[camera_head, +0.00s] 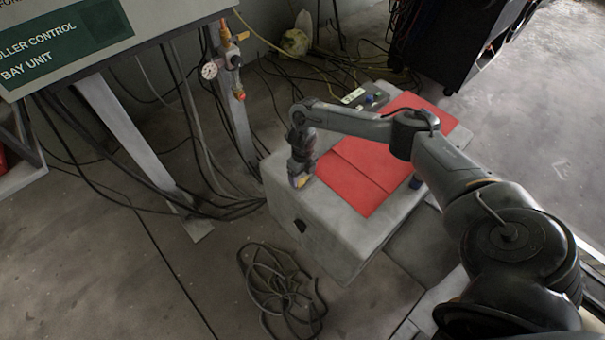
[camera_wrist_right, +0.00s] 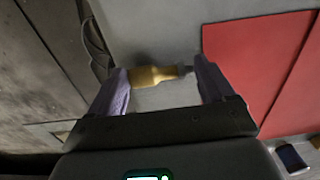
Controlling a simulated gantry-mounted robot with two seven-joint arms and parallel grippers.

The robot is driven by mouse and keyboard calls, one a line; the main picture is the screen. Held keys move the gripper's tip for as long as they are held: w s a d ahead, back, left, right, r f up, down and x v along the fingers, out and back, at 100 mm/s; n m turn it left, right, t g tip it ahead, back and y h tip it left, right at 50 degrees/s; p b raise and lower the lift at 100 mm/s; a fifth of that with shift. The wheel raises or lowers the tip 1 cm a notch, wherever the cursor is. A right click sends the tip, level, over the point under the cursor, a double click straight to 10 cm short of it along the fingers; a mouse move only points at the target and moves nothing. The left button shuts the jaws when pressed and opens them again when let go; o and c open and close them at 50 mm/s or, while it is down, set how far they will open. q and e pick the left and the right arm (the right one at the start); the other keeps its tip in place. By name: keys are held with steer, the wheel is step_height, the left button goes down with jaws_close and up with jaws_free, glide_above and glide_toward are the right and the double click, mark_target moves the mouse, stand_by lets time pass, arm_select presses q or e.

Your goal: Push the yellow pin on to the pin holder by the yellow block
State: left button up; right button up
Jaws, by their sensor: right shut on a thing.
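My right gripper (camera_head: 301,178) is pointed down over the left end of the light grey box. A small yellow piece (camera_head: 299,181) shows at its fingertips. In the right wrist view my right gripper (camera_wrist_right: 158,78) is shut on the yellow pin (camera_wrist_right: 153,76). The pin lies crosswise between the two purple-grey fingers, with a narrow dark grey end toward the right finger. I cannot make out a separate yellow block or the pin holder. My left gripper is not in view.
The box (camera_head: 315,235) has red mats (camera_head: 355,165) on top and a small control device (camera_head: 367,97) at its back. A dark blue block (camera_head: 416,183) sits by the right edge. Coiled cable (camera_head: 280,285) lies on the floor. A pressure gauge (camera_head: 209,71) is at left.

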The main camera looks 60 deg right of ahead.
steer(key=o, duration=0.9)
steer(key=shift+o, duration=0.2)
steer(key=shift+r, duration=0.1)
step_height(320, 180, up, 11)
steer(key=p, duration=0.5)
steer(key=shift+f, duration=0.2)
